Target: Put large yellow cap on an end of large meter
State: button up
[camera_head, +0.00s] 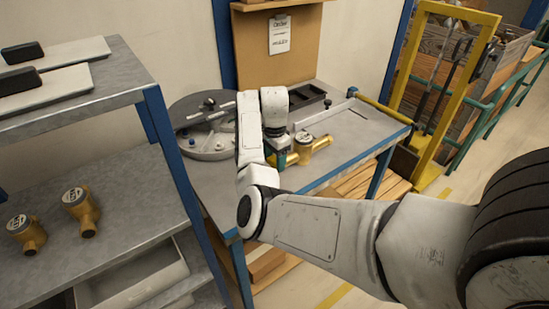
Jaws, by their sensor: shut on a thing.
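The large meter (305,142), brass-coloured with a pale round dial, lies on the grey metal bench top just right of my gripper. My gripper (283,160) points down at the bench beside the meter's near left end. It is shut on a small yellow thing, which looks like the large yellow cap. The fingers and my arm hide most of it. I cannot tell whether the cap touches the meter's end or sits apart from it.
A round grey fixture (205,150) stands on the bench behind my arm, with a black tray (306,100) at the back. Two other brass meters (80,205) (27,232) stand on the left shelf (130,190). A yellow frame (440,100) stands right of the bench. The bench's right part is mostly clear.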

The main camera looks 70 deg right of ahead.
jog(key=shift+f, duration=0.1)
jog(key=o, duration=0.9)
jog(key=shift+o, duration=0.3)
jog(key=shift+o, duration=0.7)
jog(key=shift+r+p, duration=3.3)
jog(key=shift+r, duration=0.25)
jog(key=shift+f, duration=0.1)
